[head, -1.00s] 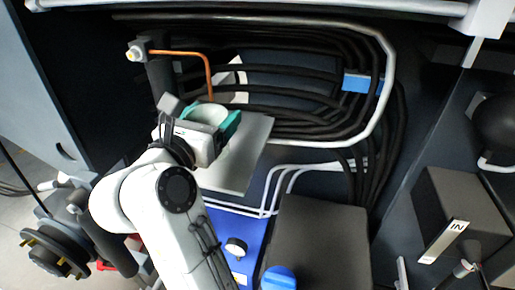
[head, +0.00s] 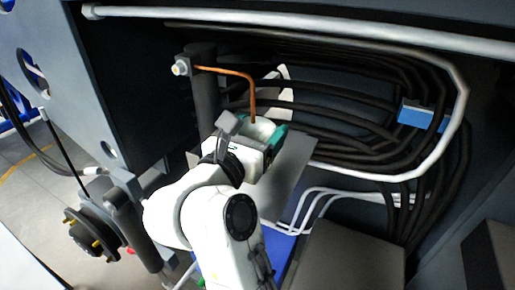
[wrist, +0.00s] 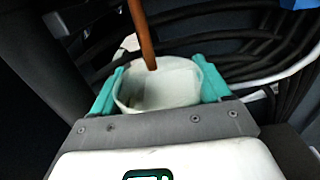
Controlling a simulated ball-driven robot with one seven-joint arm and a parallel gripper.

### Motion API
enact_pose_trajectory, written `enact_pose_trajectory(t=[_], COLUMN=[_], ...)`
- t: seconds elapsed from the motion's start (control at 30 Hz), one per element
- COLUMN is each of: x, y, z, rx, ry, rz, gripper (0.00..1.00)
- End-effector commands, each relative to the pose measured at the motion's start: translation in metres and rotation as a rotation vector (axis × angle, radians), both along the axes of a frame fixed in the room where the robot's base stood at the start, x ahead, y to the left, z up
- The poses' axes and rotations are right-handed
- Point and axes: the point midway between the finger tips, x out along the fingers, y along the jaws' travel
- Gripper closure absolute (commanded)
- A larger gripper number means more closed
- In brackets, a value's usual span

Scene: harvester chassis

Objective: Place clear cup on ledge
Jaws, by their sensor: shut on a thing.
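The clear cup (head: 260,131) looks whitish and translucent in the head view. It also shows in the wrist view (wrist: 160,92), roughly upright, with its open top towards the camera. My gripper (head: 265,136) is shut on it, with a teal finger on each side in the wrist view (wrist: 158,84). A copper pipe (head: 246,76) bends down over the cup, and its end shows at or inside the cup's mouth. A flat grey plate (head: 292,172), possibly the ledge, lies just right of and below my gripper. I cannot tell whether the cup touches it.
Black hoses (head: 350,140) run behind the cup, with a blue clamp (head: 416,113) on them. A white rail (head: 300,28) crosses above. A dark box (head: 350,258) stands at the lower right. A dark upright post (head: 205,98) stands left of the pipe.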

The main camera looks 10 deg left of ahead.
Motion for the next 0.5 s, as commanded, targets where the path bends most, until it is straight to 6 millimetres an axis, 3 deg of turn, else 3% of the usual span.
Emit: enact_pose_trajectory(t=[0.3,0.5], x=[0.000,0.000], y=[0.000,0.000], z=[-0.036,-0.042], rx=[-0.003,0.000], ry=[0.001,-0.003], rz=[0.001,0.001], gripper=[0.59,0.59])
